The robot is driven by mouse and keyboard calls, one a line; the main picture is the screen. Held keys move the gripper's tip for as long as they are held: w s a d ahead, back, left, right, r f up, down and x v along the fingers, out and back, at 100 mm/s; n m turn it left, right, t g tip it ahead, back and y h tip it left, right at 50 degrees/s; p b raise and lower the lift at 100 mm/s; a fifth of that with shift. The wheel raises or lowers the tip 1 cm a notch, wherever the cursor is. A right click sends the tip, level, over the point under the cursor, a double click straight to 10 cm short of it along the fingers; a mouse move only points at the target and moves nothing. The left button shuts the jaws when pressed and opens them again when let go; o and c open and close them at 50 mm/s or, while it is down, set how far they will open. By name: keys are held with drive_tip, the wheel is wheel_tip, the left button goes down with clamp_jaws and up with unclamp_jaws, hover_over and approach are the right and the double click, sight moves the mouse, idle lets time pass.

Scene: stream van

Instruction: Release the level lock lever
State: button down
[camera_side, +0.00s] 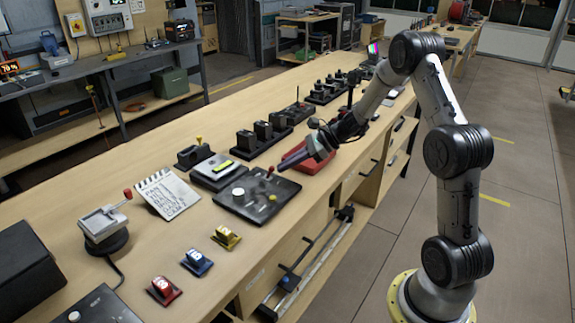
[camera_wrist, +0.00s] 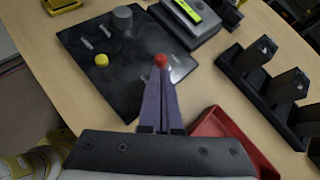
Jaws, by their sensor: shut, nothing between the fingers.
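A black panel (camera_side: 243,206) lies on the bench and carries a short lever with a red ball knob (camera_side: 269,169), a yellow button (camera_side: 272,198) and a grey round knob (camera_side: 238,191). No label naming the level lock is readable. My gripper (camera_side: 284,166) is shut and empty, with its purple fingertips close to the red knob. In the wrist view the red knob (camera_wrist: 160,60) shows right at the fingertips (camera_wrist: 160,70); I cannot tell whether they touch. The fingers hide the lever's shaft there. The panel (camera_wrist: 78,38) fills the upper left.
A black rack of blocks (camera_side: 262,140) and a grey device with a yellow strip (camera_side: 216,172) stand behind the panel. A notepad (camera_side: 168,194) and a grey box with another red-knobbed lever (camera_side: 104,222) stand left.

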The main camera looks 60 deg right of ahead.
sight(279, 177)
drive_tip(key=shift+w+r, duration=0.5)
drive_tip(key=shift+w, duration=0.15)
idle(0.4)
drive_tip(key=shift+w+r, duration=0.1)
drive_tip(key=shift+w, duration=0.05)
drive_tip(key=shift+w+r+g, duration=0.2)
drive_tip(key=shift+w+g, duration=0.3)
drive_tip(key=shift+g, duration=0.2)
drive_tip(key=shift+w+r, duration=0.15)
drive_tip(key=shift+w, duration=0.6)
drive_tip(key=shift+m, duration=0.3)
drive_tip(key=shift+r, duration=0.2)
drive_tip(key=shift+r, duration=0.6)
